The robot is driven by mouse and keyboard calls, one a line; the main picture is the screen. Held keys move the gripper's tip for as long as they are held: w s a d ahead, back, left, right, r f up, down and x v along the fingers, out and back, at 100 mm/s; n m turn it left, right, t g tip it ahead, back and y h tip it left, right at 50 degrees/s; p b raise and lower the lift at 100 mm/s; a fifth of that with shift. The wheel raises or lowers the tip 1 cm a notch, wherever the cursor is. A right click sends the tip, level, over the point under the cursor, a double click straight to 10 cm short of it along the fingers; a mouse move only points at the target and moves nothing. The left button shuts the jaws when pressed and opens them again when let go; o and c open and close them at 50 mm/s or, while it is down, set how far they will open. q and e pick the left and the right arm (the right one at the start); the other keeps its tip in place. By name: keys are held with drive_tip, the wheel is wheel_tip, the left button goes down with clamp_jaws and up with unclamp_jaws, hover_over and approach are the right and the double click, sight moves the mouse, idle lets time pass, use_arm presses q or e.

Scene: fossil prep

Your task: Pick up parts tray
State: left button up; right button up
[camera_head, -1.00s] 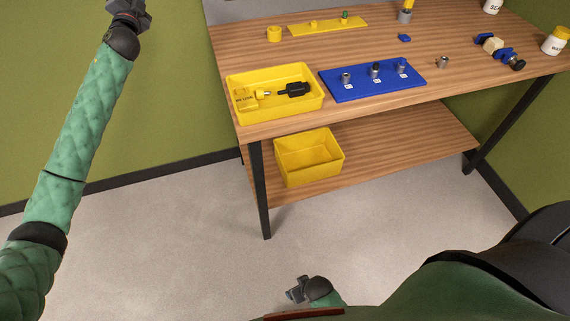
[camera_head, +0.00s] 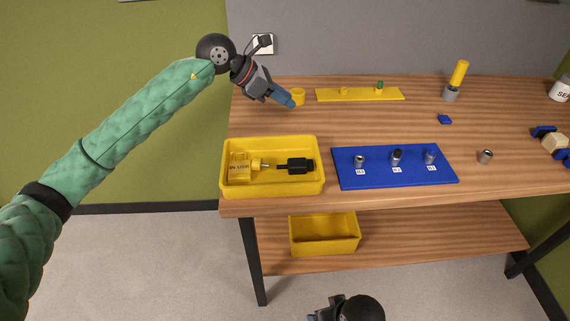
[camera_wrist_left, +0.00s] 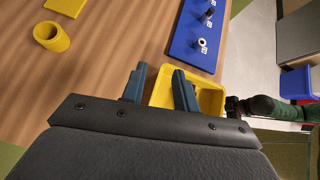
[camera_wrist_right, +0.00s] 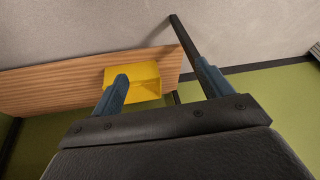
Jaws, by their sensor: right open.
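A shallow yellow tray (camera_head: 230,185) sits at the front left of the wooden table and holds a yellow labelled block (camera_head: 239,167) and a black tool-like part (camera_head: 295,166). In the left wrist view a yellow tray (camera_wrist_left: 210,100) shows past my fingers, partly hidden. My left gripper (camera_head: 287,100) is open and empty above the table, behind the tray, near a yellow cup (camera_head: 298,97). My right gripper (camera_head: 328,314) is low in front of the table, at the picture's bottom edge. In its wrist view its fingers (camera_wrist_right: 162,75) are apart and empty.
An empty yellow bin (camera_head: 324,235) stands on the lower shelf (camera_head: 420,248). A blue mat (camera_head: 395,175) with several small metal parts lies right of the tray. A yellow strip (camera_head: 360,95) and a yellow-handled tool (camera_head: 457,80) are at the back.

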sight(270, 139)
use_arm(q)
drive_tip(key=a+f+y, duration=0.2)
drive_tip(key=a+f+m+y, duration=0.1)
drive_tip(key=a+f, duration=0.1)
drive_tip(key=s+a+f+m+y, duration=0.1)
drive_tip(key=a+f+y, duration=0.1)
drive_tip(key=shift+s+f+g+y+p, duration=0.1)
drive_tip(key=shift+f+g+y+p, duration=0.2)
drive_tip(key=shift+f, duration=0.05)
drive_tip(key=shift+p+x, duration=0.4)
drive_tip(key=shift+x, duration=0.4)
drive_tip(key=shift+s+d+f, duration=0.15)
drive_tip(key=shift+d+f, duration=0.05)
drive_tip(key=shift+f, duration=0.15)
use_arm(e)
drive_tip(key=s+d+r+g, duration=0.2)
drive_tip(key=s+d+r, duration=0.1)
use_arm(q)
drive_tip(key=p+x, duration=0.1)
drive_tip(key=x, duration=0.1)
drive_tip(key=shift+s+d+f+p, duration=0.15)
drive_tip(key=shift+d+f+p, duration=0.05)
drive_tip(key=shift+f+p, duration=0.15)
drive_tip(key=shift+d+f, duration=0.1)
drive_tip(key=shift+f, duration=0.35)
use_arm(e)
drive_tip(key=d+x, duration=0.1)
drive_tip(key=x, duration=0.5)
drive_tip(key=shift+w+f+h, duration=0.2)
drive_tip(key=shift+h, duration=0.2)
